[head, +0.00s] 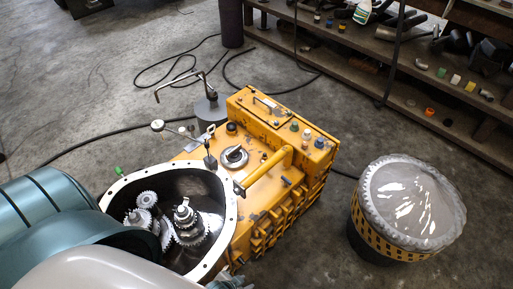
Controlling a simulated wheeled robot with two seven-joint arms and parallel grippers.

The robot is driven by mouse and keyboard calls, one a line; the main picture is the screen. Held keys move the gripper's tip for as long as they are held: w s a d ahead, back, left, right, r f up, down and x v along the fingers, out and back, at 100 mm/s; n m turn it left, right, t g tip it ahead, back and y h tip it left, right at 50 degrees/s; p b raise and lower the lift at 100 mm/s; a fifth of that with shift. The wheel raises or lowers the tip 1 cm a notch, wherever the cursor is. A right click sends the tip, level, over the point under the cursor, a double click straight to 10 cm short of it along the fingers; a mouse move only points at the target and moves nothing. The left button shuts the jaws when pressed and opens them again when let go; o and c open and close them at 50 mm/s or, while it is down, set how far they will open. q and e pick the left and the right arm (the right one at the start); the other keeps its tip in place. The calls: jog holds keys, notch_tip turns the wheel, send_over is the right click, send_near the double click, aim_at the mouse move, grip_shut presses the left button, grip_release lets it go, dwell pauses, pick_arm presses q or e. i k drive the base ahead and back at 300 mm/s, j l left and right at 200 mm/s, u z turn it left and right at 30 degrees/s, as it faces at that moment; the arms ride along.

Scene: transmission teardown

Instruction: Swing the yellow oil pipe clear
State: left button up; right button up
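The yellow oil pipe (266,167) is a short straight tube on top of the yellow transmission housing (207,150). It slants from a dark end fitting beside the open bell rim up to the raised control block. My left arm fills the bottom left corner. What shows of my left gripper (230,283) is a small part at the bottom edge, below the bell rim and apart from the pipe. Its fingers are cut off, so I cannot tell whether they are open. My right gripper is not in view.
The open bell (225,203) holds several metal gears (187,222). A yellow control block (277,122) rises behind the pipe. A drum with a clear cover (412,203) stands right. A cluttered shelf (350,55) is behind. Cables (100,137) cross the floor.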

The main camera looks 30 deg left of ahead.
aim_at(286, 152)
jog(key=l+u, duration=0.15)
jog(key=u, duration=0.2)
jog(key=k+l+u, duration=0.1)
jog(key=u, duration=0.25)
jog(key=k+l+u, duration=0.1)
jog(key=u, duration=0.25)
jog(key=l, duration=0.1)
